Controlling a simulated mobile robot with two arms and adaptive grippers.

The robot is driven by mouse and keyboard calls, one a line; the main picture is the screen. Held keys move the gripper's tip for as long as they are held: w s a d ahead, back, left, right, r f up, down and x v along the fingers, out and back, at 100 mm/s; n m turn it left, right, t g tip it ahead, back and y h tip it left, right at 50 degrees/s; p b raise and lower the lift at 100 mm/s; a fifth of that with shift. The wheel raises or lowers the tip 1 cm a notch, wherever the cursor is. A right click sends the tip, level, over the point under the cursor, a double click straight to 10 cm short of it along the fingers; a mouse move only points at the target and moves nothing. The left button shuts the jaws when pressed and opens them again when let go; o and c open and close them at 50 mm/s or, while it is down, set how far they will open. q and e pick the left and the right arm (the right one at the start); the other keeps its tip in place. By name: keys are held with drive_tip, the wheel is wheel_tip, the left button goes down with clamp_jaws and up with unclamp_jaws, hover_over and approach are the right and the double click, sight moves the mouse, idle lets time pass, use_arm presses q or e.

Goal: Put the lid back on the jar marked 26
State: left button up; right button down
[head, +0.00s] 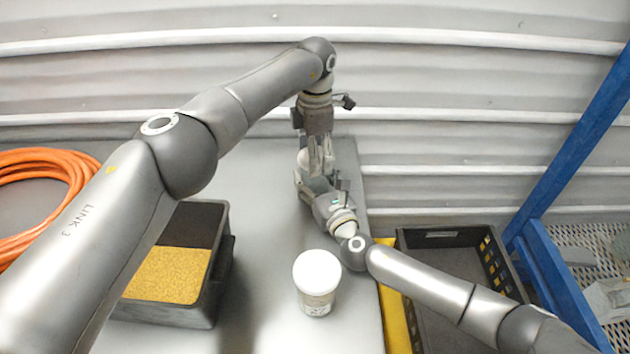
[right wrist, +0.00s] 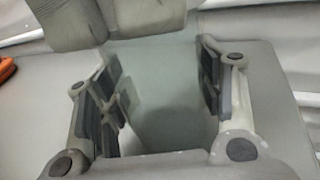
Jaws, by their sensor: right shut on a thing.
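My right gripper (head: 311,181) is shut on a pale, greenish see-through jar (right wrist: 165,95), which stands between its fingers in the right wrist view. In the head view this jar is almost wholly hidden by my grippers, and no marking on it shows. My left gripper (head: 320,150) points down right above and beside my right gripper; its fingers overlap that spot, and whether they hold a lid cannot be told. A second jar (head: 316,302) stands upright nearer on the table with a white lid (head: 317,271) on it; its label is too small to read.
A black bin (head: 222,285) with yellow grainy material stands at the left, and an orange hose coil (head: 40,160) lies behind it. A black crate (head: 440,237) is right of the grey table (head: 262,195). A blue frame (head: 575,150) stands at the far right.

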use_arm(q)
drive_tip(key=o, duration=1.1)
drive_tip(key=shift+r, duration=0.1)
drive_tip(key=shift+r, duration=2.15)
drive_tip(key=shift+c, duration=0.3)
drive_tip(key=n, duration=0.1)
drive_tip(key=r+n, duration=0.1)
drive_tip(key=n, duration=0.2)
drive_tip(key=shift+r, duration=0.25)
wheel_tip(320, 180, up, 2)
drive_tip(key=n, duration=0.6)
drive_tip(key=shift+n, duration=0.3)
